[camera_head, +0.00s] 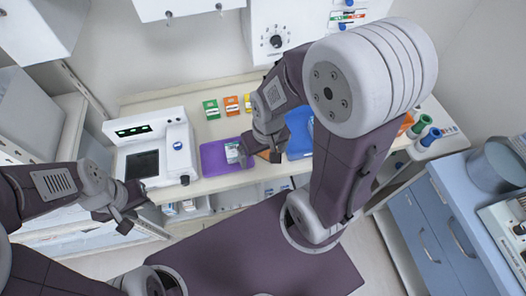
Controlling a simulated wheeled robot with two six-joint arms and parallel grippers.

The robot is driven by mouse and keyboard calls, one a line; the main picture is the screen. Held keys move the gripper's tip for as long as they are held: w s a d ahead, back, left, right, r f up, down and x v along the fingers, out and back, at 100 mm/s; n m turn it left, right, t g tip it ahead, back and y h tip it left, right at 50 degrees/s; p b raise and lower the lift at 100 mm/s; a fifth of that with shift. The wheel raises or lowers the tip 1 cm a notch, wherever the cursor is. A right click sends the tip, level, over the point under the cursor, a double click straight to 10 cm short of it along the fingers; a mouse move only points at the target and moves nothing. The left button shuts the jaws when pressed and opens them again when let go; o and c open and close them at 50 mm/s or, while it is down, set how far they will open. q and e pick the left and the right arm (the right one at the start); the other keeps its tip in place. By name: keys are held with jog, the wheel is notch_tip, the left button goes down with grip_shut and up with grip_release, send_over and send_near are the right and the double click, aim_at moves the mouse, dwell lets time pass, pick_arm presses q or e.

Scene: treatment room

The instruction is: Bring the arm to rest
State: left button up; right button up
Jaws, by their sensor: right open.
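My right arm rises from my base and bends over the counter (215,187). My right gripper (258,153) points down over the right side of the purple tray (213,164), with its jaws open. A small white and green packet (232,152) lies on the tray just left of the gripper. I cannot tell if a finger touches it. A bit of orange shows by the right finger, partly hidden. My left gripper (128,215) hangs in front of the counter at the left, below the white device. Its jaws are too small to judge.
A white device with a dark screen (143,163) stands on the counter at left. Green (211,109) and orange (231,105) boxes stand behind the purple tray. A blue tray (299,135) is partly hidden by my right arm. A blue drawer cabinet (437,235) stands at right.

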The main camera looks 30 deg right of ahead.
notch_tip(320, 180, down, 9)
jog(key=b, duration=0.9)
jog(key=shift+w+d+f, duration=0.15)
jog(key=shift+w+f, duration=0.05)
jog(key=shift+w, duration=0.15)
